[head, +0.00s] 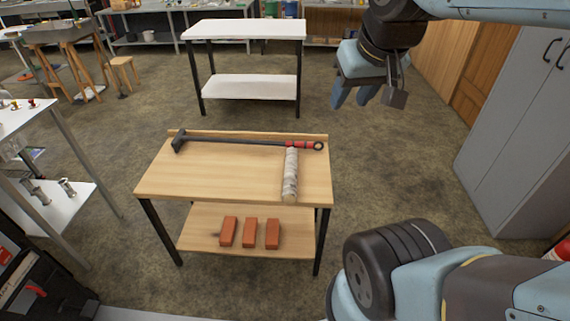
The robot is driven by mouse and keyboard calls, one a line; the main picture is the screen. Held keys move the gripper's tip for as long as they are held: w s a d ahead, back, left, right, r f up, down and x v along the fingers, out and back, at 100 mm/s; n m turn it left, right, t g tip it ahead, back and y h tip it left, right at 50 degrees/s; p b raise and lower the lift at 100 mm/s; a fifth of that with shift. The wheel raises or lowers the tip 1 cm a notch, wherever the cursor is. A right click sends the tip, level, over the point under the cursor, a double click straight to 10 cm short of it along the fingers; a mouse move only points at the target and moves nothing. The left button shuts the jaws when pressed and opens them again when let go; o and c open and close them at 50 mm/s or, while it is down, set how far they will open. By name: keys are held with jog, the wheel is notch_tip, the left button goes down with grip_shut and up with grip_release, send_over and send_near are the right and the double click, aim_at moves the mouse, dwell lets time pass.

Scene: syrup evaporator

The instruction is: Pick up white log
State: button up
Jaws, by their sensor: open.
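The white log (290,176) is a pale, birch-like cylinder. It lies on the right part of the wooden table's top (220,175), pointing from the back edge towards the front edge. Its far end lies by the red handle of a long dark hammer-like tool (250,141); I cannot tell if they touch. My gripper (382,98) hangs in the air at the upper right, beyond and to the right of the table. It is open and empty, apart from the log.
Several orange bricks (250,233) sit on the table's lower shelf. A white two-level table (243,30) stands behind. A grey cabinet (520,125) stands at the right, and a white workbench (25,115) at the left. The floor between the wooden table and the cabinet is clear.

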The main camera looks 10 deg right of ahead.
jog(key=shift+o, duration=1.4)
jog(key=shift+w, duration=0.2)
jog(key=o, duration=0.5)
jog(key=shift+m+y, duration=0.3)
jog(key=w+f, duration=0.1)
jog(key=w, duration=0.2)
jog(key=w+f, duration=0.1)
jog(key=w, duration=0.2)
jog(key=w+f, duration=0.1)
jog(key=w, duration=0.2)
jog(key=shift+w+a+f, duration=0.2)
jog(key=shift+a+f, duration=0.1)
jog(key=m+g+h, duration=0.1)
jog(key=m+h, duration=0.1)
jog(key=m, duration=0.1)
send_over(291, 170)
jog(key=s+a, duration=0.1)
jog(key=s, duration=0.2)
notch_tip(291, 170, down, 36)
jog(key=x, duration=0.8)
jog(key=shift+s+a+f, duration=0.1)
jog(key=shift+s+f, duration=0.1)
jog(key=shift+s, duration=0.05)
jog(key=shift+s+x, duration=0.15)
jog(key=shift+x, duration=1.1)
jog(key=shift+s+x, duration=0.15)
jog(key=shift+x, duration=1.15)
